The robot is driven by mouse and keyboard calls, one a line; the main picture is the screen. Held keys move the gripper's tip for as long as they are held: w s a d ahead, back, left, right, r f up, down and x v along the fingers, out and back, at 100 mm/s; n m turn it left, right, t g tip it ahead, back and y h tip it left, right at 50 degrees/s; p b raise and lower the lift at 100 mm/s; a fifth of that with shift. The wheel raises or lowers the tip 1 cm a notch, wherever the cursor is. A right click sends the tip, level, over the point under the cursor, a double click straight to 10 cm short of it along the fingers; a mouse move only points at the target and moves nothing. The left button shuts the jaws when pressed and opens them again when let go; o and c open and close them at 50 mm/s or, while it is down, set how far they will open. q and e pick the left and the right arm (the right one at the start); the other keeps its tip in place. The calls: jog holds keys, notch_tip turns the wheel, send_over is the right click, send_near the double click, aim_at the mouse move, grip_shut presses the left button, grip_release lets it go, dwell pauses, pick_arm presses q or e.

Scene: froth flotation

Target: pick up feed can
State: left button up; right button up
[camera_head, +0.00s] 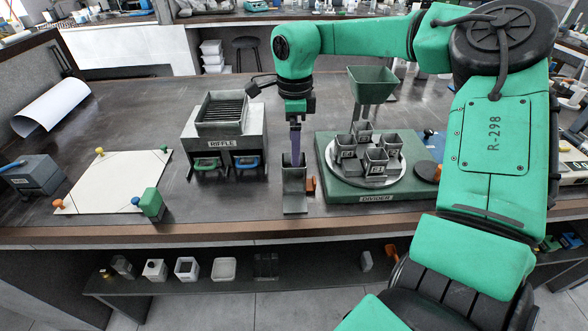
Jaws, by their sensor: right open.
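The likely feed can (294,193) is a grey, open-topped square container with an orange part on its right side. It stands upright near the front edge of the bench, between the riffle and the divider. My right gripper (295,158) points straight down at the top of this can, its fingertips at or just inside the rim. The jaws are open, seen nearly edge-on, with a purplish finger showing. I cannot tell whether the fingers touch the can. My left gripper is out of view.
The riffle box (224,133) stands close on the left. The green divider (335,188), carrying several grey cups and a funnel (371,85), stands close on the right. A white sheet (115,184) with coloured knobs lies further left. Bare bench lies behind the riffle.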

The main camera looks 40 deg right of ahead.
aim_at(294, 175)
notch_tip(294, 175, down, 5)
jog(key=shift+a+f+p, duration=0.1)
jog(key=shift+f+p, duration=0.05)
jog(key=shift+p, duration=0.95)
jog(key=shift+w+f, duration=0.1)
jog(key=shift+f, duration=0.1)
grip_shut()
jog(key=shift+r, duration=0.1)
jog(key=shift+r, duration=0.1)
